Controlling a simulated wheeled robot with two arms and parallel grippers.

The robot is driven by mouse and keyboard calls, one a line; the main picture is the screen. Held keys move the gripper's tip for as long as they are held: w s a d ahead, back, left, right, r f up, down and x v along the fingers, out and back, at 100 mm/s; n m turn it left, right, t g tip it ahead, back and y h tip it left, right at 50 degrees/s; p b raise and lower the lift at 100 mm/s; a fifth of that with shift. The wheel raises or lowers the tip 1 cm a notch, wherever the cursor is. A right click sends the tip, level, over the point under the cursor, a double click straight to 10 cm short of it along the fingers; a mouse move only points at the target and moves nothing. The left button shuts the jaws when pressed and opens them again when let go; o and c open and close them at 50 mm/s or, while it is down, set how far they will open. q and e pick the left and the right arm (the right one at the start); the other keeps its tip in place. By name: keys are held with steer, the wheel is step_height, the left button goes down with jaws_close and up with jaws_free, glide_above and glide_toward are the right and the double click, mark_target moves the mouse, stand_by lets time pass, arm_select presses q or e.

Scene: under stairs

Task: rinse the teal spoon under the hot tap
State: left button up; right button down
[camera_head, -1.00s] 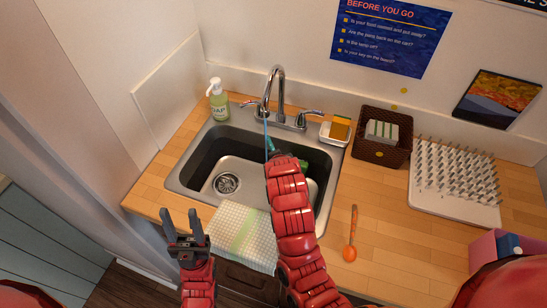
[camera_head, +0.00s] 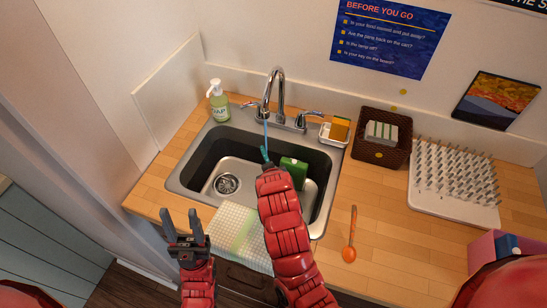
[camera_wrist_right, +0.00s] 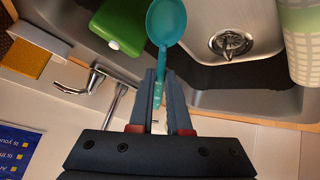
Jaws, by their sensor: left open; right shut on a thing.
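The teal spoon shows in the right wrist view, with its bowl (camera_wrist_right: 166,20) pointing away from my right gripper (camera_wrist_right: 159,78), which is shut on its handle. In the head view my right gripper (camera_head: 268,166) is over the sink (camera_head: 183,172), below the spout, and only a bit of the teal spoon (camera_head: 264,153) shows. A thin blue stream (camera_head: 266,130) comes down from the tap (camera_head: 280,80) towards it; I cannot tell whether it touches the spoon. Which tap handle is hot is unclear. My left gripper (camera_head: 182,222) is open and empty in front of the counter.
A green object (camera_head: 294,172) is in the sink's right part. A checked cloth (camera_head: 228,222) hangs over its front edge. A soap bottle (camera_head: 219,102) stands left. An orange spoon (camera_head: 350,240), a sponge holder (camera_head: 333,140), a brown basket (camera_head: 366,148) and a drying rack (camera_head: 450,207) are right.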

steer(key=shift+s+a+p, duration=0.15)
steer(key=shift+s+a, duration=0.05)
steer(key=shift+s, duration=0.8)
steer(key=shift+s+a+p, duration=0.15)
steer(key=shift+s, duration=0.8)
steer(key=a+p+v, duration=0.1)
steer(key=p+v, duration=0.1)
steer(key=v, duration=0.4)
steer(key=shift+s+f, duration=0.15)
steer(key=shift+s, duration=0.2)
steer(key=shift+a, duration=0.15)
